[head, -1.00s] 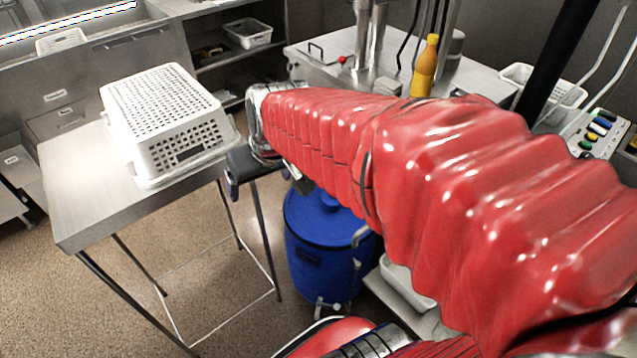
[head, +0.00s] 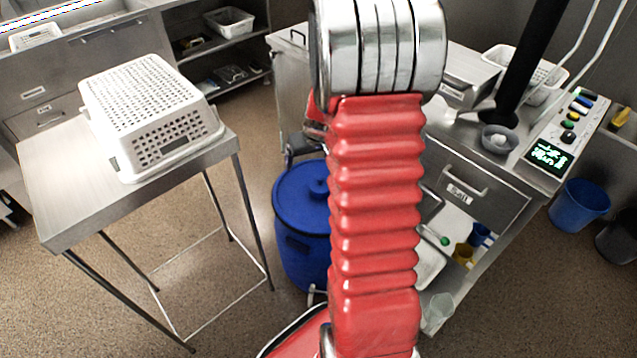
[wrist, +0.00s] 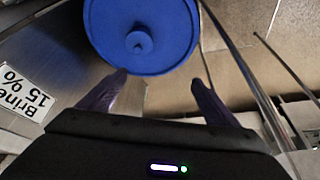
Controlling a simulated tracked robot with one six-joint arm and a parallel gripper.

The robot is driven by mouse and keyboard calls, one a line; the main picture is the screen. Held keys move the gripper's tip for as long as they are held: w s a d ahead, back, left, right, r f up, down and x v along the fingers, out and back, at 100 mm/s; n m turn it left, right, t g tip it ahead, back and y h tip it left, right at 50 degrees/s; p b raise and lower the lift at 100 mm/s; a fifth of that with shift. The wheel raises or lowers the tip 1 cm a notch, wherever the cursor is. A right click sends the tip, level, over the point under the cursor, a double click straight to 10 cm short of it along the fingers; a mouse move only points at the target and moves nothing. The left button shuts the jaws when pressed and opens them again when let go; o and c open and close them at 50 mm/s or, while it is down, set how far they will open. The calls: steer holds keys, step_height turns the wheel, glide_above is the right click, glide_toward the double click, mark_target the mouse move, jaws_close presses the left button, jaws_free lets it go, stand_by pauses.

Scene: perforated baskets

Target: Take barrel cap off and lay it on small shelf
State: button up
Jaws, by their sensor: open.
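The blue barrel (head: 300,250) stands on the floor between the steel table and the counter. Its round blue cap (head: 300,192) with a central knob lies on top of it, partly hidden behind my red arm. In the wrist view the cap (wrist: 140,35) and its knob (wrist: 139,42) show at the top, cut by the upper edge. My gripper (wrist: 158,80) is open and empty, its two fingers apart on the near side of the cap. In the head view my gripper is hidden behind my arm. I cannot tell which surface is the small shelf.
A perforated white basket (head: 150,110) sits upside down on the steel table (head: 60,195) at left. The counter (head: 480,160) with a drawer and control panel (head: 555,140) is at right. A "Brine 15%" label (wrist: 22,92) shows in the wrist view. Speckled floor is open at front left.

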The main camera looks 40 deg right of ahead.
steer(key=s+d+f, duration=0.1)
steer(key=d+f, duration=0.4)
steer(key=f, duration=0.1)
steer(key=shift+d+f+m+g, duration=0.15)
steer(key=shift+d+m+g, duration=0.15)
steer(key=shift+d+m, duration=0.1)
steer(key=shift+s, duration=0.1)
steer(key=shift+x, duration=4.25)
steer(key=shift+x, duration=2.6)
steer(key=c, duration=1.2)
